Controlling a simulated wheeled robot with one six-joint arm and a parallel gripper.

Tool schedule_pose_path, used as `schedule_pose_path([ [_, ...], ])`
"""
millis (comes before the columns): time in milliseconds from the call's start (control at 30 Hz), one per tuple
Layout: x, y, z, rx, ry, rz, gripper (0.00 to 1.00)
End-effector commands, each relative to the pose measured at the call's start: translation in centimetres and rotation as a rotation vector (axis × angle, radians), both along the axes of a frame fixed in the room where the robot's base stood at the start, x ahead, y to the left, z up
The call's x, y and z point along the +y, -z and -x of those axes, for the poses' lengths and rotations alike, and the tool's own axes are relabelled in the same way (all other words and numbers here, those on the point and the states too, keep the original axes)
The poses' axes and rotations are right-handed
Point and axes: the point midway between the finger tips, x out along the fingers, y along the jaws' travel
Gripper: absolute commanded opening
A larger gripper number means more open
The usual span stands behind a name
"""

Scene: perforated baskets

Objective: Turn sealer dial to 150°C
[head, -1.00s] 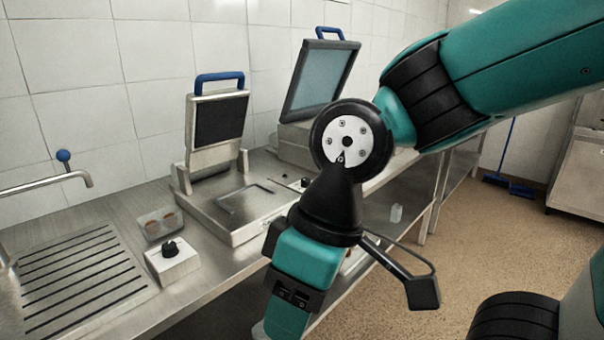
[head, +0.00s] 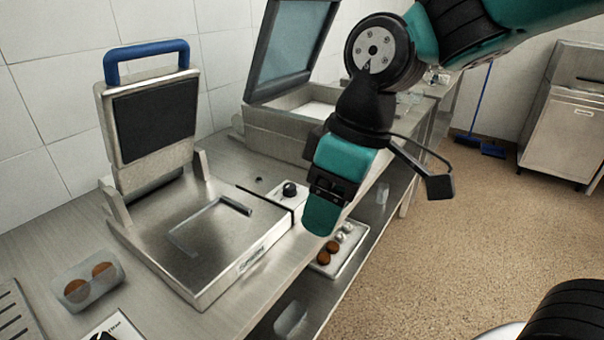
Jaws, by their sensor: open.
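A tray sealer (head: 215,282) stands open on the steel counter in the head view, its blue-handled lid raised. A black dial (head: 289,189) sits on a white box at the sealer's right side. Its marks are too small to read. A second white box (head: 113,325) with a dark knob is cut off at the lower left edge. My teal and black gripper (head: 322,212) hangs over the counter's front edge, just right of and in front of the first dial. It appears apart from it and empty. Its fingertips cannot be made out clearly.
A larger machine (head: 280,125) with a raised glass lid stands behind my gripper. A clear tub (head: 88,285) with brown round items is left of the sealer. A tray (head: 342,250) with several round items lies below the counter edge.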

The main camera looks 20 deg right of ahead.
Motion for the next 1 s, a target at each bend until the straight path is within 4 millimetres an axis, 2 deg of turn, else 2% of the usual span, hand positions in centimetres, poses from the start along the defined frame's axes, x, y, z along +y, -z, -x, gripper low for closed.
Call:
schedule_pose_path([
  [33,-0.1,-1.3,-3.5,-0.019,-0.059,0.031,0.61],
  [100,-0.5,-2.2,-8.6,-0.050,-0.168,0.082,0.61],
  [200,-1.4,-2.6,-15.7,-0.082,-0.331,0.152,0.61],
  [300,-2.4,-2.0,-21.8,-0.098,-0.483,0.207,0.61],
  [400,-3.3,-0.9,-26.3,-0.102,-0.610,0.245,0.61],
  [500,-4.0,0.2,-29.2,-0.100,-0.705,0.266,0.61],
  [600,-4.4,1.1,-30.9,-0.100,-0.767,0.277,0.61],
  [833,-4.5,3.1,-31.7,-0.097,-0.805,0.281,0.61],
  [1000,-4.5,6.4,-31.6,-0.094,-0.805,0.280,0.61],
])
